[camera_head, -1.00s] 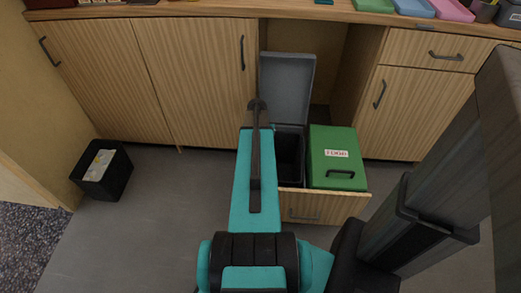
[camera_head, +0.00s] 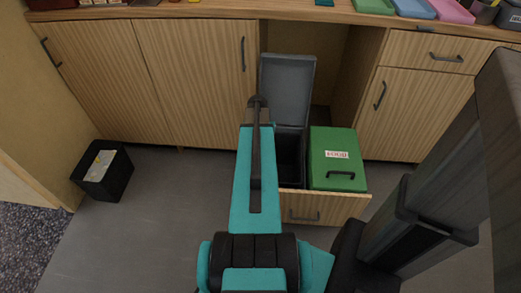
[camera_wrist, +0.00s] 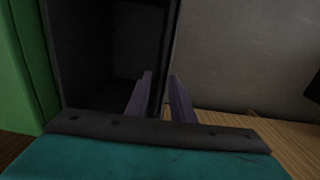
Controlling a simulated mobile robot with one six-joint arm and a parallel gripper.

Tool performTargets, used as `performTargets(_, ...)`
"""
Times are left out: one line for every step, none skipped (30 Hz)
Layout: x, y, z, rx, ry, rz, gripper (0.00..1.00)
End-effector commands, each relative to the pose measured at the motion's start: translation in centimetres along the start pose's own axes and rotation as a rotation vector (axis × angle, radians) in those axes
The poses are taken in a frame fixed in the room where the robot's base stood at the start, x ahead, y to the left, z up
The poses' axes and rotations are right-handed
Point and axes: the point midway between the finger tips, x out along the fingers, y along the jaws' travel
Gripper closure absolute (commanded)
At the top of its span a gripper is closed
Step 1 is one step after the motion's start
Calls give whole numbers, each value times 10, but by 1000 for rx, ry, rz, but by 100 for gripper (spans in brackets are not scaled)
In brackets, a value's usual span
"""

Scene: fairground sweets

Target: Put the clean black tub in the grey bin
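The grey bin (camera_head: 302,130) stands in a pulled-out drawer, its grey lid (camera_head: 288,88) raised against the back. In the wrist view its dark inside (camera_wrist: 105,45) lies left of my fingers, and no tub can be made out in it. My gripper (camera_wrist: 162,92) is open, its two purple-grey fingers apart with nothing visibly held. They are by the bin's dark side wall, which shows between them; contact cannot be told. In the head view my arm hides the gripper and part of the bin. I cannot identify the clean black tub in either view.
A green lidded bin (camera_head: 333,146) labelled FOOD sits right of the grey bin in the same drawer (camera_head: 318,208). A black open container (camera_head: 110,184) with paper in it stands on the floor at left. Coloured trays (camera_head: 415,8) lie on the counter.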

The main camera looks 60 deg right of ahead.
Motion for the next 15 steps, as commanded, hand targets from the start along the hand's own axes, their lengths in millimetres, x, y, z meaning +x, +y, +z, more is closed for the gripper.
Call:
performTargets(-9, 0, 0, 0, 2, 0, 78)
performTargets(-13, 0, 0, 0, 2, 0, 78)
performTargets(-20, 0, 0, 0, 2, 0, 78)
performTargets(-24, 0, 0, 0, 2, 0, 78)
performTargets(-29, 0, 0, 0, 2, 0, 78)
performTargets(-35, 0, 0, 0, 2, 0, 78)
performTargets(-39, 0, 0, 0, 2, 0, 78)
performTargets(-44, 0, 0, 0, 2, 0, 78)
performTargets(-50, 0, 0, 0, 2, 0, 78)
performTargets(-54, 0, 0, 0, 2, 0, 78)
performTargets(-59, 0, 0, 0, 2, 0, 78)
performTargets(-65, 0, 0, 0, 2, 0, 78)
performTargets(-69, 0, 0, 0, 2, 0, 78)
performTargets(-73, 0, 0, 0, 2, 0, 78)
performTargets(-78, 0, 0, 0, 2, 0, 78)
